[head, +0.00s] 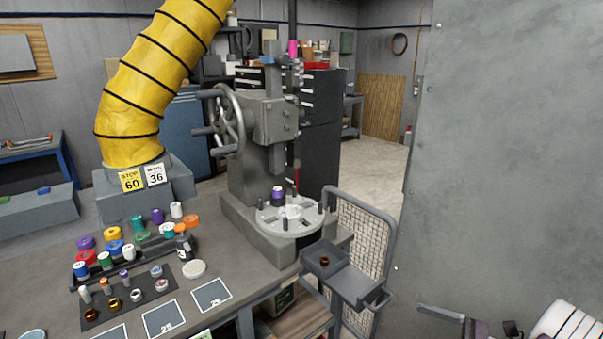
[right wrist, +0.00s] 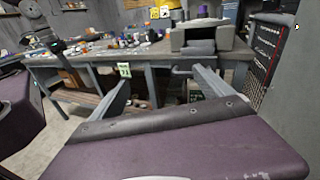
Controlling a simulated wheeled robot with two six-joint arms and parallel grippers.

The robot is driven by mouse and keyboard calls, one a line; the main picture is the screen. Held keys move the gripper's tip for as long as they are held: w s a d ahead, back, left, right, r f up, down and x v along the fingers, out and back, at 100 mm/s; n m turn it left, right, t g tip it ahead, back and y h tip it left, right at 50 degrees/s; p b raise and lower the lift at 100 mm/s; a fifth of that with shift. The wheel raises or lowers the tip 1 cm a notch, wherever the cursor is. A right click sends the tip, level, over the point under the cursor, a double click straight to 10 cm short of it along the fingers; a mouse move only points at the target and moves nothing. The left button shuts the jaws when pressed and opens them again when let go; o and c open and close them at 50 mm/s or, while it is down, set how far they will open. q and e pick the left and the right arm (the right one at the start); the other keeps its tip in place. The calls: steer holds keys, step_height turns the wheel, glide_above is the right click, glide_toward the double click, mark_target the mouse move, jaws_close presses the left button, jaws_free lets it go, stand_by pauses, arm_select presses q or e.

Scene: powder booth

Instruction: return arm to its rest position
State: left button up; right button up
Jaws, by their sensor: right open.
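My right gripper (right wrist: 162,80) shows in the right wrist view with its two grey fingers wide apart and nothing between them. It points toward the workbench from some way in front of it. In the head view, part of my right arm (head: 482,329) shows at the bottom right edge, beside the large grey panel and clear of the bench. Most of that arm is cut off by the frame. My left gripper is in neither view.
The bench (head: 225,268) holds a press (head: 265,120) with a round plate, several coloured spools and small parts. A grey tray (head: 345,278) juts from the bench's right end by a mesh guard (head: 365,230). A tall grey panel (head: 510,150) stands close on the right.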

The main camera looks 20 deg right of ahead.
steer(key=w+a+r+n+g, duration=0.1)
steer(key=a+r+n+g, duration=0.1)
steer(key=a+n+g, duration=0.75)
steer(key=w+a+r+n+g, duration=0.15)
steer(key=a+g, duration=0.25)
steer(key=a, duration=1.1)
steer(key=s+a+f+n+g+h+p, duration=0.1)
steer(key=s+a+f+n+g+h, duration=0.2)
steer(key=s+a+n+h, duration=0.4)
steer(key=w+d+f+n+t+h, duration=0.1)
steer(key=d+f+n+t+h, duration=0.3)
steer(key=d+n, duration=0.4)
steer(key=shift+w+d+f+t+h, duration=0.3)
steer(key=shift+d+f+t, duration=0.05)
steer(key=shift+f+t, duration=0.25)
